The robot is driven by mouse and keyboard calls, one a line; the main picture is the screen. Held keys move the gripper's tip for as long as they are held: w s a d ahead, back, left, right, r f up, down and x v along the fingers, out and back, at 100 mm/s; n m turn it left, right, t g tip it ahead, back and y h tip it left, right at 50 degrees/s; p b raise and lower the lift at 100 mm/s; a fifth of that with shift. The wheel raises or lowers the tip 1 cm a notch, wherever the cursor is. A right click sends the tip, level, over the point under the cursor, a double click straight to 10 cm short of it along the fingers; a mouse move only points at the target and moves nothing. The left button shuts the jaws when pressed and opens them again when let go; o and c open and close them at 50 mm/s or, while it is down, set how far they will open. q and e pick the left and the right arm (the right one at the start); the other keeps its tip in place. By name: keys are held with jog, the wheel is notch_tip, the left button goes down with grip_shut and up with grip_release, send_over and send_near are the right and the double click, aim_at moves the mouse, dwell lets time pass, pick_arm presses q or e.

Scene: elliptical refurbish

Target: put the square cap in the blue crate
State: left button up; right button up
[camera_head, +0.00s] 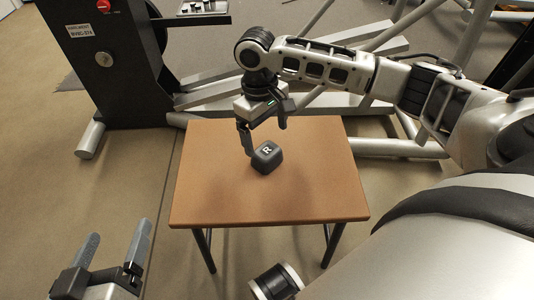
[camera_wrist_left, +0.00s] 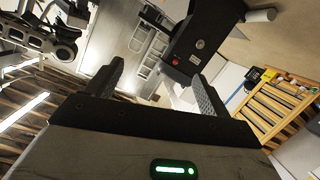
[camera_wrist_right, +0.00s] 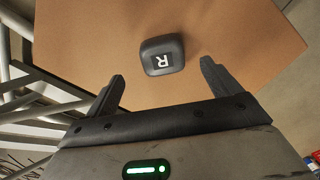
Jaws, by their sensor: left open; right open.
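The square cap (camera_head: 265,158) is a dark grey rounded block with a white letter R on top. It lies on the brown table (camera_head: 210,200) near its middle. In the right wrist view the cap (camera_wrist_right: 162,55) sits just ahead of the fingertips, between their lines. My right gripper (camera_head: 264,138) is open, over the table close to the cap; one finger appears beside the cap's left edge. I cannot tell whether they touch. My left gripper (camera_head: 119,236) is open and empty at the lower left, away from the table. No blue crate can be made out.
A black machine (camera_head: 105,55) with a red knob stands behind the table on the left. Grey metal frame bars (camera_head: 390,145) run behind the table. The left wrist view shows a wooden slatted rack (camera_wrist_left: 275,105). Floor left of the table is clear.

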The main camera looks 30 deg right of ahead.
aim_at(267, 150)
jog(key=f+b, duration=0.1)
jog(key=f, duration=0.1)
jog(key=f+b, duration=0.1)
jog(key=f, duration=0.1)
jog(key=f+b, duration=0.1)
jog(key=f, duration=0.1)
jog(key=shift+s+a, duration=0.1)
jog(key=shift+s, duration=0.25)
jog(key=shift+f, duration=0.1)
pick_arm(q)
jog(key=shift+d+r+n+t+h, duration=0.4)
jog(key=shift+d+r+n+h, duration=0.15)
jog(key=shift+n+h, duration=0.2)
pick_arm(e)
jog(key=shift+c, duration=0.3)
pick_arm(q)
jog(key=shift+w, duration=0.1)
pick_arm(e)
jog(key=c, duration=1)
